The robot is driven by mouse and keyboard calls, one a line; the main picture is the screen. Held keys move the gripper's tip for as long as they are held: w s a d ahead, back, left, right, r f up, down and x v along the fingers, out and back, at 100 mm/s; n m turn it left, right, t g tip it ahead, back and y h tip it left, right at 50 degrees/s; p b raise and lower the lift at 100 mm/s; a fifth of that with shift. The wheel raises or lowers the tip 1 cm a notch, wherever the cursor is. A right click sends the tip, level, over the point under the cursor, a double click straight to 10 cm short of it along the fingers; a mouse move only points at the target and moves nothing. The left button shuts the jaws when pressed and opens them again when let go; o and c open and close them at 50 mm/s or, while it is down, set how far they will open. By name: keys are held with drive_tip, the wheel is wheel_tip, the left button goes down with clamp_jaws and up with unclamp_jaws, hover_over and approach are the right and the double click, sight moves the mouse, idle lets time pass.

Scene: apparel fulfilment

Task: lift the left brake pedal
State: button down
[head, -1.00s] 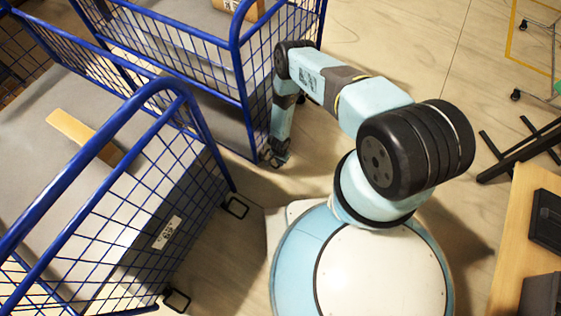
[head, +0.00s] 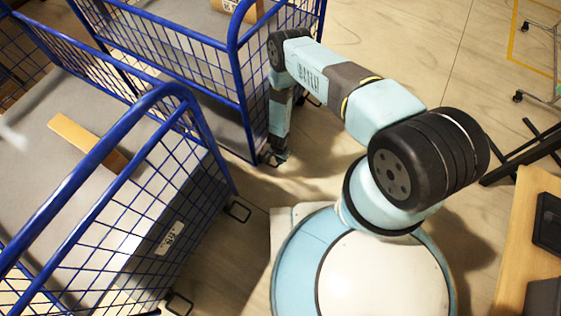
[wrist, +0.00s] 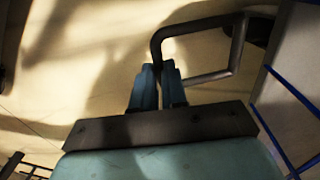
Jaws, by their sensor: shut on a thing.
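The left brake pedal (wrist: 208,77) is a dark metal bar bent into a rectangular loop, at the foot of the far blue cart (head: 240,95). My gripper (wrist: 159,68) has its two blue fingers shut on the near left part of this loop in the wrist view. In the head view my gripper (head: 272,157) is low by the floor at the cart's near corner, where the pedal is small and mostly hidden. Whether the pedal is raised is hard to tell.
A wooden table (head: 520,240) is at the right edge. Dark stand legs (head: 515,160) are at the right. Open floor (head: 400,50) lies beyond my arm.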

drive_tip(key=shift+w+d+r, duration=0.15)
idle(0.4)
drive_tip(key=c, duration=1.2)
unclamp_jaws()
drive_tip(key=shift+o, duration=0.2)
wheel_tip(320, 180, up, 14)
drive_tip(key=shift+a+f, duration=0.2)
drive_tip(key=shift+a, duration=0.05)
